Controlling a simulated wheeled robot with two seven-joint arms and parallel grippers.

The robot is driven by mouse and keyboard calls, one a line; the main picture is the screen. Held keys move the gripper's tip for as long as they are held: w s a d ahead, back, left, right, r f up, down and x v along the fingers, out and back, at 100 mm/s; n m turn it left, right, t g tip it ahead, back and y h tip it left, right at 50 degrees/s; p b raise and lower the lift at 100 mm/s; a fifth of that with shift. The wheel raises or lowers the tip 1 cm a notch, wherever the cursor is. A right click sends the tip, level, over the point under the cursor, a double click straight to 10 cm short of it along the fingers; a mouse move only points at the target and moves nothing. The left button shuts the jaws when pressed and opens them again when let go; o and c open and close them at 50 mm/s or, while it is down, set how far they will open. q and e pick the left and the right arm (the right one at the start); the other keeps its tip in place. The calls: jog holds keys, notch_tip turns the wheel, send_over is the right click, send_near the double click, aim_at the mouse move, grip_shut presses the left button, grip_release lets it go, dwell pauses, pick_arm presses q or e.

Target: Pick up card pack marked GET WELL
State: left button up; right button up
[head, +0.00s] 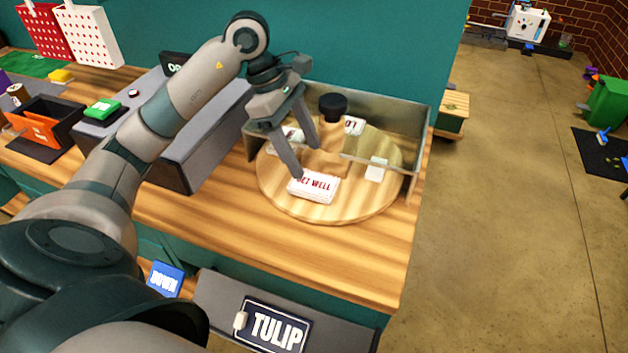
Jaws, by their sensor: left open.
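The card pack marked GET WELL (317,187) is a white pack with red lettering. It lies flat at the near side of a round wooden turntable (290,207). My left gripper (309,161) is open above the turntable, its fingers pointing down. One fingertip is close to the pack's upper left edge in the picture; I cannot tell whether it touches. The fingers are empty. My right gripper is not in view.
Other white packs lie on the turntable, one at the right (376,169) and one at the back (354,126). The counter front (340,250) is clear.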

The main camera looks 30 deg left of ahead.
aim_at(317, 184)
pick_arm(q)
jog(key=shift+d+f, duration=0.25)
jog(key=shift+f, duration=0.2)
jog(key=shift+d+f, duration=0.1)
jog(key=shift+f, duration=0.4)
jog(key=shift+w, duration=0.1)
jog(key=shift+f+p, duration=0.1)
jog(key=shift+p, duration=0.2)
jog(key=shift+p+x, duration=0.7)
jog(key=shift+x, duration=0.15)
jog(key=p+x, duration=0.1)
jog(key=x, duration=0.1)
jog(key=shift+f, duration=0.75)
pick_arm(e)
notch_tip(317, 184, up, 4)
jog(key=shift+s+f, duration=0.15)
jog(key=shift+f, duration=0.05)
